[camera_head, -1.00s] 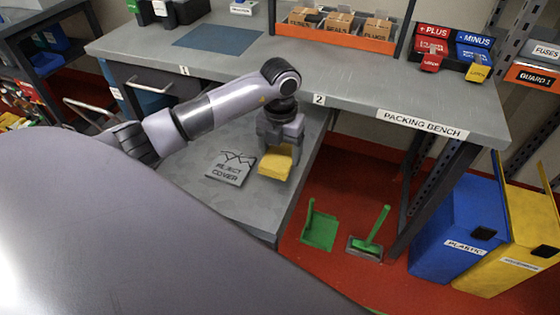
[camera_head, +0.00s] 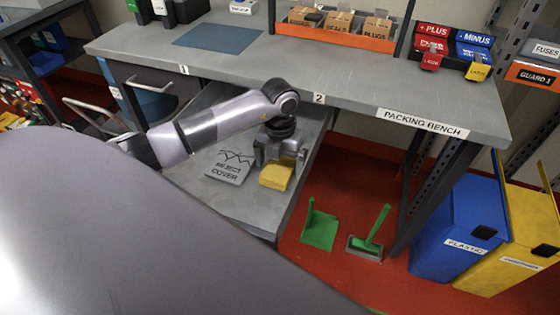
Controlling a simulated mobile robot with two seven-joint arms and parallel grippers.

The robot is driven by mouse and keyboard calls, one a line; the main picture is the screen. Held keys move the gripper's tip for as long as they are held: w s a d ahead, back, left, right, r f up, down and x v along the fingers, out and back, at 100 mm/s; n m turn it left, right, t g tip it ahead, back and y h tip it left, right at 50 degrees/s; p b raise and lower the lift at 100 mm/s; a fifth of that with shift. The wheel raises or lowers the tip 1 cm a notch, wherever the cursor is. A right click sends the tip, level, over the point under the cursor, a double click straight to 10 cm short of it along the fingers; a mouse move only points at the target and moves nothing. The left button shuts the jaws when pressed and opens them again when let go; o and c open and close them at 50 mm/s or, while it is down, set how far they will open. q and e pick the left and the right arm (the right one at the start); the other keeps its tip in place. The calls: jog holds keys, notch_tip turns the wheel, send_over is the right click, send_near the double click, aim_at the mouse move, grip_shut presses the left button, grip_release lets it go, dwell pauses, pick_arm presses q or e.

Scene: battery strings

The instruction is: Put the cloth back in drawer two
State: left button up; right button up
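The yellow cloth (camera_head: 276,174) lies folded in the pulled-out grey drawer (camera_head: 245,212) below the label 2 (camera_head: 318,99). It is near the drawer's right side, beside the reject cover plate. My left gripper (camera_head: 280,162) is just above and behind the cloth, with its fingers spread apart. It looks open; the fingertips are close to the cloth, and I cannot tell whether they touch it. My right gripper is not in view.
A grey plate marked reject cover (camera_head: 230,166) lies left of the cloth. The packing bench (camera_head: 360,95) overhangs the drawer's back. Blue (camera_head: 455,235) and yellow (camera_head: 525,240) bins stand farther right.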

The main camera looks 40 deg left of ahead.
aim_at(280, 166)
pick_arm(q)
jog(key=shift+r, duration=0.1)
jog(key=shift+r, duration=0.2)
notch_tip(280, 166, up, 12)
jog(key=shift+d+f, duration=0.1)
jog(key=shift+f, duration=0.1)
dwell(0.6)
